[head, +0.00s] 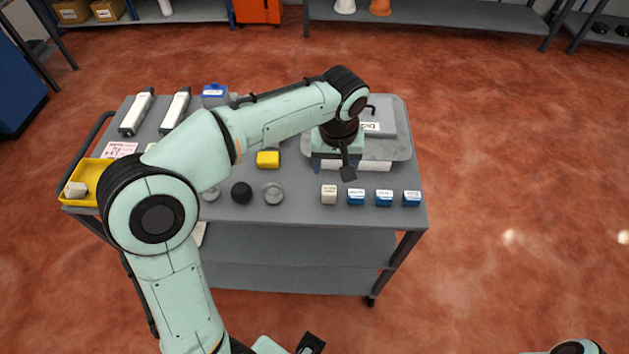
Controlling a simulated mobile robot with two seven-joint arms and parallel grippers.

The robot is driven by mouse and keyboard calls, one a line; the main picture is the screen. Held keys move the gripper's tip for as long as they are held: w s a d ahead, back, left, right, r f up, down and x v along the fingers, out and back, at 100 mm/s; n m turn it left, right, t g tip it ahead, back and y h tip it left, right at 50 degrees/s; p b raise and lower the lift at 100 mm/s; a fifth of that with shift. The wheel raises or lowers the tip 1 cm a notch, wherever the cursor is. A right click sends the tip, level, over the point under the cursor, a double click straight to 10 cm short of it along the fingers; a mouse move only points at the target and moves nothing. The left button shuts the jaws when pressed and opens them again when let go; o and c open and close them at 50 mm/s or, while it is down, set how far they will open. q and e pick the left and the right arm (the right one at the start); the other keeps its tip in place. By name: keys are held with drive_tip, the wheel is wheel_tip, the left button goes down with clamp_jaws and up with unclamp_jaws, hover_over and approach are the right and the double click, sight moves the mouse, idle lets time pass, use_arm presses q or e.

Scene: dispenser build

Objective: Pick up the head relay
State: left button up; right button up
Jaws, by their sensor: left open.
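Small labelled blocks stand in a row near the table's front right edge: one beige block (329,194) and three blue-and-white ones (384,197). Their print is too small to read, so I cannot tell which of the things here is the head relay. My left gripper (345,168) is open and points down over the back of this row, above the front of a grey tray (401,146). A dark finger shows; the gripper body hides part of what is beneath. A dark and teal part at the bottom edge may be my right gripper (310,343); its jaws are unclear.
The grey cart also bears a yellow bin (88,176), a yellow block (268,159), a black round knob (241,192), a clear ring (273,193), two white long devices (137,111) and a blue box (214,95). My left arm covers the cart's left middle.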

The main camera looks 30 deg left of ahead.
sight(329, 190)
use_arm(q)
drive_tip(key=f, duration=0.4)
drive_tip(key=w+a+f, duration=0.1)
drive_tip(key=f, duration=0.3)
drive_tip(key=f+b, duration=0.1)
drive_tip(key=f, duration=0.4)
drive_tip(key=shift+w+a+f, duration=0.1)
drive_tip(key=shift+w+a, duration=0.1)
drive_tip(key=shift+a, duration=0.1)
drive_tip(key=c, duration=1.2)
drive_tip(key=shift+o, duration=0.2)
